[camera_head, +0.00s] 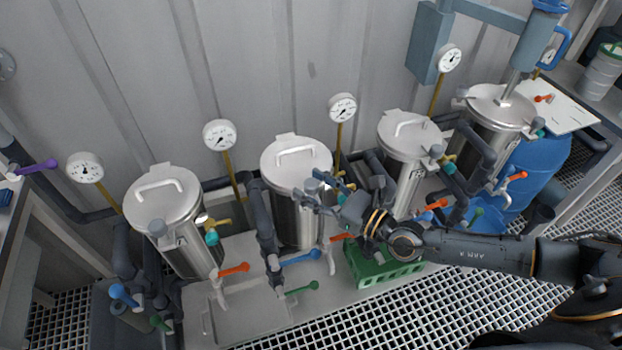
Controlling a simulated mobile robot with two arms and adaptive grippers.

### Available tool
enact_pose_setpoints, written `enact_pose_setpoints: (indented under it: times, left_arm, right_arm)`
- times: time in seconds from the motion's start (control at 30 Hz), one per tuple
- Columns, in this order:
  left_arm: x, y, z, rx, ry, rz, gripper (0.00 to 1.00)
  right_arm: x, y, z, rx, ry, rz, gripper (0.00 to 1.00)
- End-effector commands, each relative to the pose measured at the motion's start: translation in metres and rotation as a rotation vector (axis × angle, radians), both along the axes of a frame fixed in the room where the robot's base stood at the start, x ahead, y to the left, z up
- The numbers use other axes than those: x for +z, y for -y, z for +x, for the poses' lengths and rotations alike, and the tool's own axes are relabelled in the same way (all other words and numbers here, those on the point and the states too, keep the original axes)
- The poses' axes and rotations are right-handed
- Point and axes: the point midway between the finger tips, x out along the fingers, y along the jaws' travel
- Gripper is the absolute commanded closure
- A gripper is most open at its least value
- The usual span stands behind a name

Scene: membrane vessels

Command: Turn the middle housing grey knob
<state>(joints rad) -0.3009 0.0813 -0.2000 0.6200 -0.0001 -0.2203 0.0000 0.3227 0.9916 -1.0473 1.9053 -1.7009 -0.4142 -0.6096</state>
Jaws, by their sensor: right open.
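The middle housing (284,182) is a steel vessel with a light lid and a bar handle, standing against the wall between two similar vessels. A small grey knob (312,186) shows at the front right of its lid edge. My right gripper (318,196) reaches in from the right, with its open fingers close around or just beside this knob. I cannot tell whether they touch it. The fingers hide part of the knob and of the vessel's right side. My left gripper is not in view.
Similar vessels stand at left (164,198) and right (409,134), with pipes and coloured valve handles between them. An orange handle (340,238) and a green crate (385,272) lie below my right gripper. White gauges (342,107) stand behind. Open grating floor lies in front.

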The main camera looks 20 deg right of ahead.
Motion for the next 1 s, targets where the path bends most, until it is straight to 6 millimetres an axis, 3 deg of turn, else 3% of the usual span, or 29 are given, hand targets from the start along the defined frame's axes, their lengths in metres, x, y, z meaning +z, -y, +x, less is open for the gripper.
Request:
enact_pose_setpoints:
  times: [0.37, 0.67, 1.0]
  left_arm:
    - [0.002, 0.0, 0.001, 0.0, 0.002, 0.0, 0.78]
    - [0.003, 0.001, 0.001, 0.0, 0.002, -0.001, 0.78]
    - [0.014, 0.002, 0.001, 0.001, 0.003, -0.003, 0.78]
  right_arm:
    - [-0.001, -0.005, 0.006, 0.001, -0.002, 0.0, 0.46]
    - [-0.001, -0.005, 0.006, 0.001, -0.001, 0.0, 1.0]
    - [0.001, -0.005, 0.005, -0.038, -0.006, 0.005, 1.0]
